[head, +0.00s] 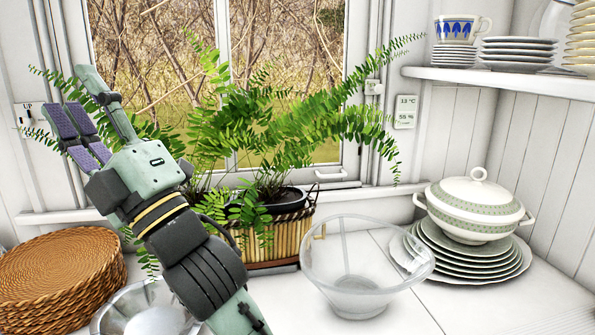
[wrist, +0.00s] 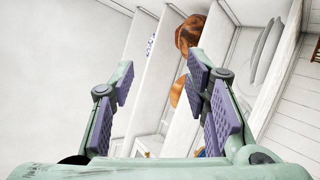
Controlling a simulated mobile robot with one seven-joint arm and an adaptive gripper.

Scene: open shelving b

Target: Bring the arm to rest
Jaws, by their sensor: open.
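My gripper (head: 84,98) is raised in the left part of the head view, in front of the window and the fern. It points up and to the left, with its purple finger pads showing. In the wrist view my gripper (wrist: 158,78) has its two fingers spread wide apart with nothing between them. Behind the fingers are a pale wall and tilted white shelving (wrist: 150,70). Brown rounded things (wrist: 188,35) on the shelving are partly hidden by the right finger. The gripper appears to touch nothing, though fern fronds lie close behind it.
A fern in a basket planter (head: 285,240) stands behind my arm. On the counter are woven mats (head: 62,275), a metal bowl (head: 150,315) partly behind my arm, a clear glass bowl (head: 365,265), and stacked plates with a lidded tureen (head: 475,205). A shelf (head: 500,78) holds dishes.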

